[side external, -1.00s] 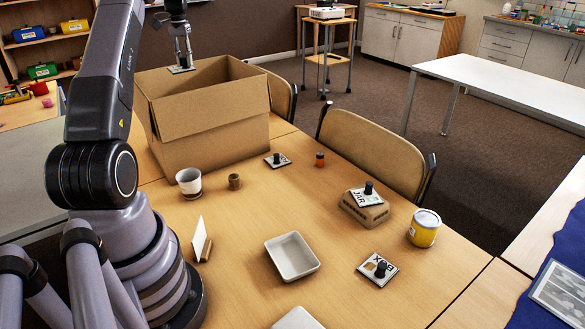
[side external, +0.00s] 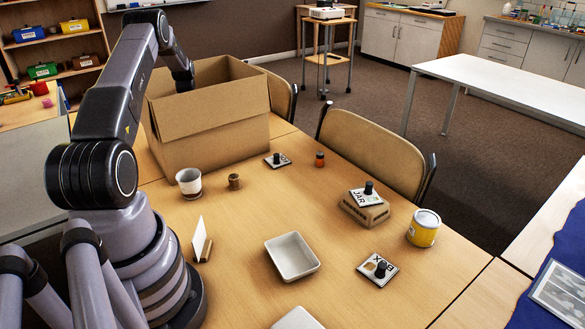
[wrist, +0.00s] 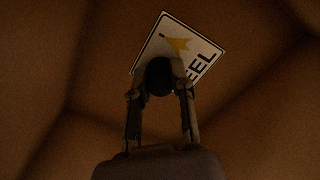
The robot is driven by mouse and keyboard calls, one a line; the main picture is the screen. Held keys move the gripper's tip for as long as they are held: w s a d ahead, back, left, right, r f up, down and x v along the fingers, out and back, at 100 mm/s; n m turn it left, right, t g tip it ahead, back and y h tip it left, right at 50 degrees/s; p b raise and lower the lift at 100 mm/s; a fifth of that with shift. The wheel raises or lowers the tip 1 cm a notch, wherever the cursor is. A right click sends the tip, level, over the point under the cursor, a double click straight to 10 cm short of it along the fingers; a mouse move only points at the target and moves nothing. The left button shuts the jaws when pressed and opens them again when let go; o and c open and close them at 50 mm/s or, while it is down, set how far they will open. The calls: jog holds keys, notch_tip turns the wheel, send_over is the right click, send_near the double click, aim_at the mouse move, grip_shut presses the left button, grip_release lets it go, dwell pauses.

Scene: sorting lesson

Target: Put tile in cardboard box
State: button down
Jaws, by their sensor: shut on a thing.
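The open cardboard box (side external: 215,125) stands at the back left of the table; its inside brown walls fill the wrist view. My gripper (wrist: 160,92) is inside the box, its fingers shut on the dark round knob of a white tile (wrist: 203,52). The tile has a black border, a yellow picture and letters of which "EEL" shows. In the side view the front wall of the box hides the gripper and tile. Whether the tile touches the box floor I cannot tell.
Other knobbed tiles lie on the table: one near the box (side external: 277,160), a JAR tile (side external: 365,197) on a small block, and a BOX tile (side external: 377,268). A white cup (side external: 189,181), an empty tray (side external: 291,256) and a yellow can (side external: 424,228) stand about.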

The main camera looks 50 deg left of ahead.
notch_tip(320, 180, down, 8)
jog(key=shift+r, duration=0.25)
jog(key=shift+f, duration=0.15)
jog(key=c, duration=1)
grip_release()
notch_tip(320, 180, up, 12)
jog(key=shift+r, duration=0.2)
